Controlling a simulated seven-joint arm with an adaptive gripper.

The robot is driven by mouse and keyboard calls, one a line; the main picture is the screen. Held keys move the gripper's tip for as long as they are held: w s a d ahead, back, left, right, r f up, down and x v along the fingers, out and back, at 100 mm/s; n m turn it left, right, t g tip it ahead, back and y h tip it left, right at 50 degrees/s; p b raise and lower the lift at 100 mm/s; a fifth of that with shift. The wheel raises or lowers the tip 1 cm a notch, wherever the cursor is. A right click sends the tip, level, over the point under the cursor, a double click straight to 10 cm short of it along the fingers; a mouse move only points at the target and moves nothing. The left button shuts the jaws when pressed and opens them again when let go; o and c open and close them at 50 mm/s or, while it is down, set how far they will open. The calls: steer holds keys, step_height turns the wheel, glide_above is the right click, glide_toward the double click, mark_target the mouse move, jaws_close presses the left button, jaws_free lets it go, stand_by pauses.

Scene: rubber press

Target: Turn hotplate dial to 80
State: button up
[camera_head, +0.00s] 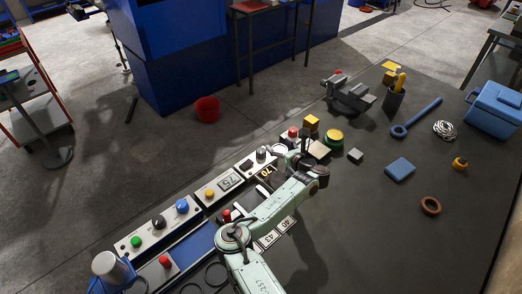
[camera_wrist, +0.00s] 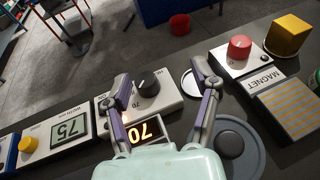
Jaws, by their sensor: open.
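The hotplate dial (camera_wrist: 149,83) is a black round knob with a white pointer mark, on a white panel. An orange display (camera_wrist: 142,132) in front of it reads 70. The dial also shows in the head view (camera_head: 261,155), left of my gripper. My gripper (camera_wrist: 160,80) is open and empty, with its two fingers spread on either side of the dial in the wrist view. I cannot tell how high the fingertips are above the dial. In the head view my gripper (camera_head: 296,158) is partly hidden by my wrist.
Left is a panel with a yellow knob (camera_wrist: 28,144) and a display reading 75 (camera_wrist: 70,130). A dark round plate (camera_wrist: 230,145) lies below the right finger.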

mark_target(262, 151)
steer(key=shift+n+g, duration=0.4)
steer(key=shift+g, duration=0.2)
steer(key=f, duration=0.1)
steer(key=s+a+f, duration=0.1)
steer(key=f, duration=0.1)
steer(key=a+f, duration=0.1)
steer(key=shift+s+a+f, duration=0.15)
steer(key=shift+s+f, duration=0.05)
steer(key=shift+s, duration=0.1)
steer(key=x, duration=0.5)
steer(key=shift+w+a+r, duration=0.1)
steer(key=shift+a+r, duration=0.05)
steer(key=shift+a, duration=0.05)
steer(key=shift+w+a+f, duration=0.3)
steer(key=shift+w+a, duration=0.05)
steer(key=shift+w, duration=0.2)
jaws_close()
